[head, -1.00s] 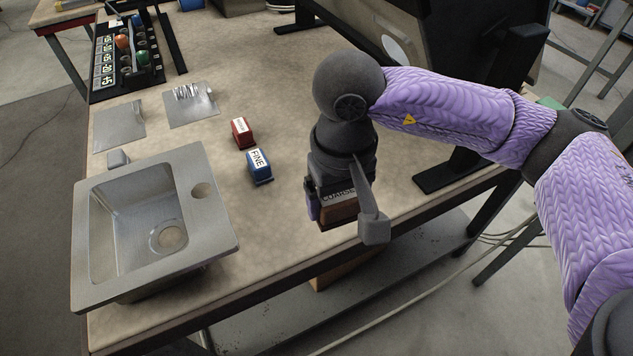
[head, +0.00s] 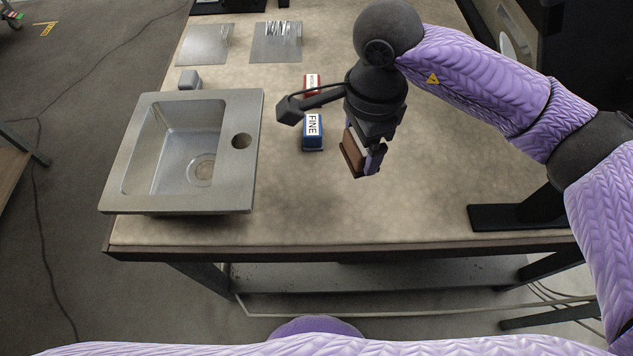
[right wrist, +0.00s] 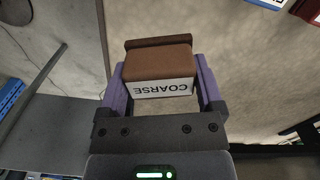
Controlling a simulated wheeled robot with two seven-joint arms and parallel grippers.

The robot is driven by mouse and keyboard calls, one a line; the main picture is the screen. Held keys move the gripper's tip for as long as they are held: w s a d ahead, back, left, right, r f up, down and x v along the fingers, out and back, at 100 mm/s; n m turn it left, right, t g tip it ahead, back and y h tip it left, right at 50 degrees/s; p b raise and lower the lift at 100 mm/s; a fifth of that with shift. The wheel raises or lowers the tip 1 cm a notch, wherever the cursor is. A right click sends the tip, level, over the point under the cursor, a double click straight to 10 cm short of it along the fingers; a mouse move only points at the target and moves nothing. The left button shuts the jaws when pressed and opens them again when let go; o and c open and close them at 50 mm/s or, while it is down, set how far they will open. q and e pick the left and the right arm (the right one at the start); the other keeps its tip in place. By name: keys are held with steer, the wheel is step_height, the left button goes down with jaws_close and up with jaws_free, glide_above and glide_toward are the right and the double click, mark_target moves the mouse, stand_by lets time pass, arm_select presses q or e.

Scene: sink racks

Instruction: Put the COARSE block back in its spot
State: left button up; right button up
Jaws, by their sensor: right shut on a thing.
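The COARSE block (head: 353,152) is brown with a white label. My right gripper (head: 366,160) is shut on it and holds it over the table, to the right of the blue FINE block (head: 313,133). In the right wrist view the COARSE block (right wrist: 158,72) sits between both purple fingers, its label upside down. A red block (head: 312,84) stands behind the FINE block, partly hidden by my wrist camera. Its label is only partly readable. I cannot make out a marked spot for the COARSE block. My left gripper is not in view.
A metal sink (head: 250,170) lies on the table at the left. Two thin metal sheets (head: 203,45) (head: 276,42) lie behind it. A dark stand foot (head: 515,217) is at the right. The table (head: 400,215) is clear in front of the gripper.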

mark_target(313, 189)
steer(key=w+a+f+m, duration=0.1)
steer(key=a+f+m, duration=0.1)
steer(key=a+m, duration=0.8)
steer(key=d+f+m+b, duration=0.1)
steer(key=f, duration=0.2)
steer(key=d+f, duration=0.1)
steer(key=f, duration=0.2)
steer(key=d+f+m+b, duration=0.1)
steer(key=f, duration=0.2)
steer(key=shift+f+m+b, duration=0.25)
steer(key=shift+m+b, duration=0.05)
steer(key=shift+b, duration=0.05)
steer(key=shift+w+d+r, duration=0.1)
steer(key=shift+r, duration=0.05)
